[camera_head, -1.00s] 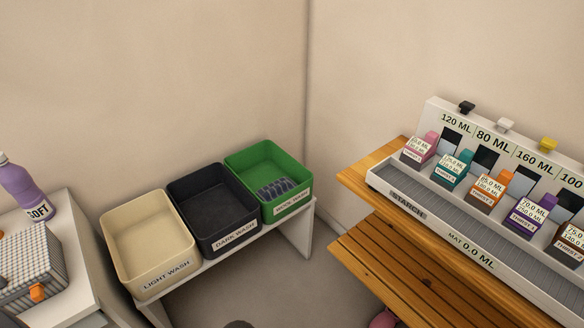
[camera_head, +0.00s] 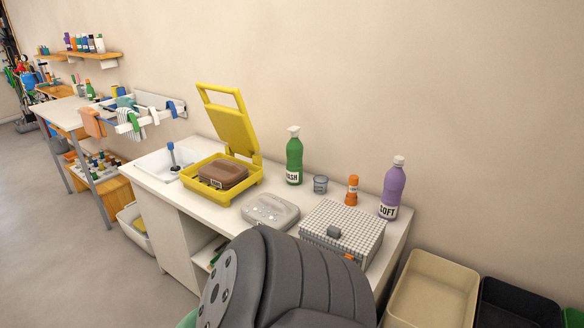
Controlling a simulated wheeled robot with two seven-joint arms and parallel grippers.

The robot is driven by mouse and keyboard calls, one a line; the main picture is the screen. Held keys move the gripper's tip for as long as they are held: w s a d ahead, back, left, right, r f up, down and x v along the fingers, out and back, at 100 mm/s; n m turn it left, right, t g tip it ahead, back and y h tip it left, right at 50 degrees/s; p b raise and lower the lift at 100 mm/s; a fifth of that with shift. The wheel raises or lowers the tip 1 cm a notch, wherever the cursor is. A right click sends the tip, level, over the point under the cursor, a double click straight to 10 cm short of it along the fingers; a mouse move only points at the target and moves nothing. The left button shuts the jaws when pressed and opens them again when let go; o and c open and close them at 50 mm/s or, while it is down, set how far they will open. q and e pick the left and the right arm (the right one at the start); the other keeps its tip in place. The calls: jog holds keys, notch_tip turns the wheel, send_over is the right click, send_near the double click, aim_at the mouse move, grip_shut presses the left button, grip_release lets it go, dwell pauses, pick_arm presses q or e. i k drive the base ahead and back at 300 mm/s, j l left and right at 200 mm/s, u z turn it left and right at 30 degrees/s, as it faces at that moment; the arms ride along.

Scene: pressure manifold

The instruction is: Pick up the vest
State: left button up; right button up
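I cannot make out a vest for certain in this view. Neither of my grippers is in view.
A white counter (camera_head: 148,184) carries an open yellow case (camera_head: 230,125), a green bottle (camera_head: 294,160), a purple bottle (camera_head: 392,188) and a checked box (camera_head: 343,232). A cream bin (camera_head: 435,290) and a dark bin (camera_head: 512,305) stand at right. Floor is clear at left.

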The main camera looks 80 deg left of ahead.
aim_at(274, 212)
jog(key=u, duration=2.85)
jog(key=j+z, duration=0.1)
jog(key=j, duration=0.2)
jog(key=i+j+z, duration=0.15)
jog(key=j, duration=0.15)
